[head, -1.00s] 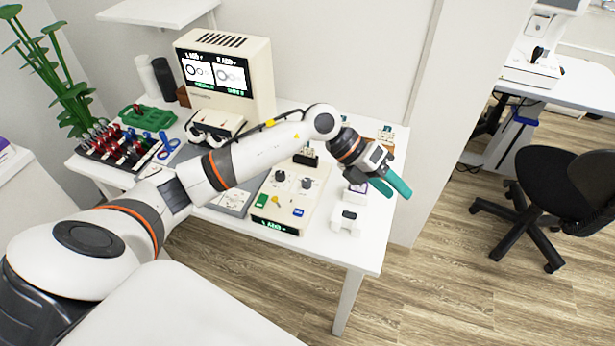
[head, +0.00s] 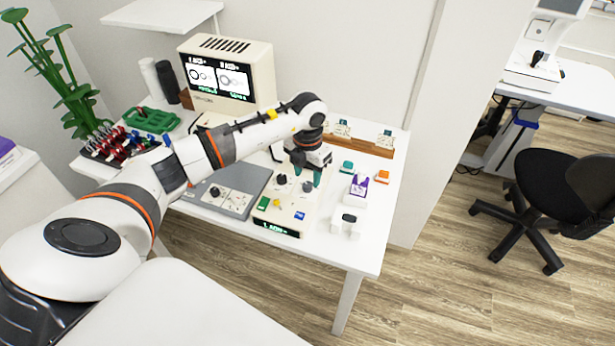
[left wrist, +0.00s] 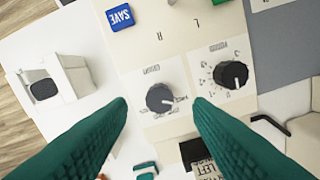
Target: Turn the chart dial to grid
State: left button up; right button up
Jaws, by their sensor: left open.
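The right dial (head: 307,187) in the head view is the one between my fingers in the left wrist view (left wrist: 160,97). Its upside-down label seems to read CHART; the small position words around it are too blurred to read. Its white mark points right in the wrist view. The other dial (head: 281,180) also shows in the wrist view (left wrist: 231,75). My left gripper (head: 308,169) is open, pointing down over the chart dial, with teal fingers either side of it. I cannot tell whether they touch it.
A blue SAVE button (left wrist: 120,17), green button (head: 263,203) and yellow key-like part (head: 278,203) are on the console. A white device (head: 346,222) and purple-and-white item (head: 358,186) stand to its right. A grey panel (head: 228,190) lies left. A monitor (head: 228,72) stands behind.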

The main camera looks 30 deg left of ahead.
aim_at(308, 184)
pick_arm(q)
jog(key=shift+f, duration=1.65)
jog(key=c, duration=1)
